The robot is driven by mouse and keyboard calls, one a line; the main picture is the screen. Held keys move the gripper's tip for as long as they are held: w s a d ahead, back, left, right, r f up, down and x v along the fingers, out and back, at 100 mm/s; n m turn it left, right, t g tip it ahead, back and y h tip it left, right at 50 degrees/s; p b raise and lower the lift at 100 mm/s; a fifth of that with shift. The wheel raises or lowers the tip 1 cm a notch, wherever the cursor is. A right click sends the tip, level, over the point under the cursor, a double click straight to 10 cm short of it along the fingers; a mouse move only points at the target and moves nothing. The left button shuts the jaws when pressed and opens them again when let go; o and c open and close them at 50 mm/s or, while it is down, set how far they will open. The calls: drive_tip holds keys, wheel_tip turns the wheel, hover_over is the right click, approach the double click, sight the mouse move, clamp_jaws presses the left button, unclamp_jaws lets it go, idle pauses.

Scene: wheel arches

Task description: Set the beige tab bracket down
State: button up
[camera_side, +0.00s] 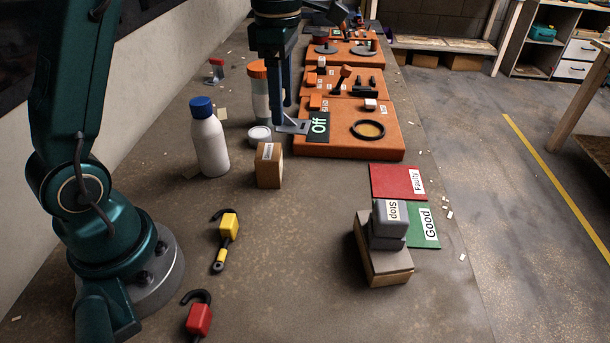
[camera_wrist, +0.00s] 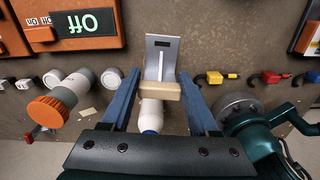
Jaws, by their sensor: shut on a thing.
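My gripper (camera_wrist: 158,80) is shut on the beige tab bracket. In the wrist view the bracket's grey metal plate (camera_wrist: 160,55) has a dark slot, and its beige tab (camera_wrist: 153,90) lies between the two blue fingers. In the side view my gripper (camera_side: 283,118) points down, and the grey plate (camera_side: 295,127) juts out at the fingertips, near the left edge of the nearest orange board. I cannot tell how far the bracket is above the table. The beige tab is hard to make out in the side view.
A cardboard block (camera_side: 269,166), white lid (camera_side: 259,134), blue-capped bottle (camera_side: 210,142) and orange-capped jar (camera_side: 259,95) stand close by. The nearest orange board (camera_side: 345,142) is to the right. Red Faulty (camera_side: 390,181) and green Good (camera_side: 425,235) mats lie beside stacked blocks (camera_side: 387,240).

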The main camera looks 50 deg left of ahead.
drive_tip(key=a, duration=0.1)
drive_tip(key=a+f, duration=0.1)
drive_tip(key=w+n, duration=0.1)
drive_tip(key=shift+a+f, duration=0.25)
drive_tip(key=shift+a, duration=0.15)
drive_tip(key=shift+d+f, duration=0.1)
drive_tip(key=shift+f, duration=0.2)
drive_tip(key=w+d+f, duration=0.1)
drive_tip(key=d+f, duration=0.1)
drive_tip(key=d, duration=0.1)
drive_tip(key=w+d+f, duration=0.1)
drive_tip(key=d+f, duration=0.1)
drive_tip(key=d, duration=0.1)
drive_tip(key=w+d+f, duration=0.2)
drive_tip(key=d, duration=0.2)
drive_tip(key=shift+w+f, duration=0.1)
drive_tip(key=shift+f, duration=0.2)
drive_tip(key=shift+d+f, duration=0.1)
drive_tip(key=shift+f, duration=1.9)
drive_tip(key=shift+f, duration=0.15)
drive_tip(key=o, duration=1.4)
drive_tip(key=shift+o, duration=0.2)
